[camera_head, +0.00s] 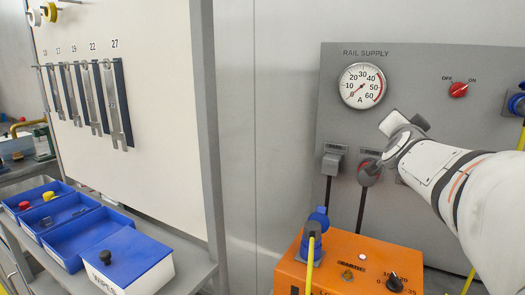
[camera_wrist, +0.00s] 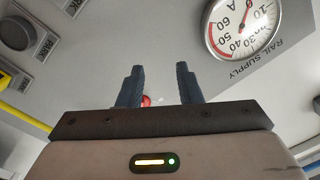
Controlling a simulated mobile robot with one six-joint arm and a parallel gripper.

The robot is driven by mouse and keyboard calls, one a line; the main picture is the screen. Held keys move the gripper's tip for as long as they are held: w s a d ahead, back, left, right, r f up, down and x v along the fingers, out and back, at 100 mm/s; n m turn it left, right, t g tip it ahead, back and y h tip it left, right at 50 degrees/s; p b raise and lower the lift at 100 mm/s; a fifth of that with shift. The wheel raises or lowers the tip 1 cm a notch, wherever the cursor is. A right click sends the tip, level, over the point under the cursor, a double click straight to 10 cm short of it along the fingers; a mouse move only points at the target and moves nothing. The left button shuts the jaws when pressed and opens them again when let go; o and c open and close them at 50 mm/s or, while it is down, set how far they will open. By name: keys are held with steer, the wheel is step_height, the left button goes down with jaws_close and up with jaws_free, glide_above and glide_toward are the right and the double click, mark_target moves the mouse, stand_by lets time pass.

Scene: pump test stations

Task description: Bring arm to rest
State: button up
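My arm reaches in from the right in the head view, bent, with my gripper (camera_head: 402,125) in front of the grey rail supply panel (camera_head: 420,75), just below and right of the round gauge. In the wrist view my gripper (camera_wrist: 159,68) has its two dark fingers apart with a clear gap between them. Nothing is held between them. A small red thing shows behind the left finger; I cannot tell what it is. The fingers are hard to make out in the head view.
The gauge (camera_head: 362,86) and red off/on switch (camera_head: 458,90) are on the panel. An orange box (camera_head: 345,268) stands under my arm. Blue bins (camera_head: 85,237) and hanging wrenches (camera_head: 116,103) are at left.

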steer(key=s+a+f+n+g+y+p, duration=0.2)
steer(key=a+f+n+y, duration=0.5)
steer(key=a, duration=0.4)
steer(key=s+a+f+n+g+y+p, duration=0.1)
steer(key=s+a+f+n+g+p, duration=0.1)
steer(key=s+f, duration=0.7)
steer(key=s+a+f+n+g+y+p, duration=0.1)
steer(key=s+a+f+n+g, duration=0.3)
steer(key=s, duration=1)
steer(key=a+f+g+p, duration=0.1)
steer(key=a+f+g, duration=0.2)
steer(key=f+g, duration=0.1)
steer(key=shift+s+a+f+g, duration=0.2)
steer(key=shift+f+g, duration=0.2)
steer(key=shift+g, duration=0.3)
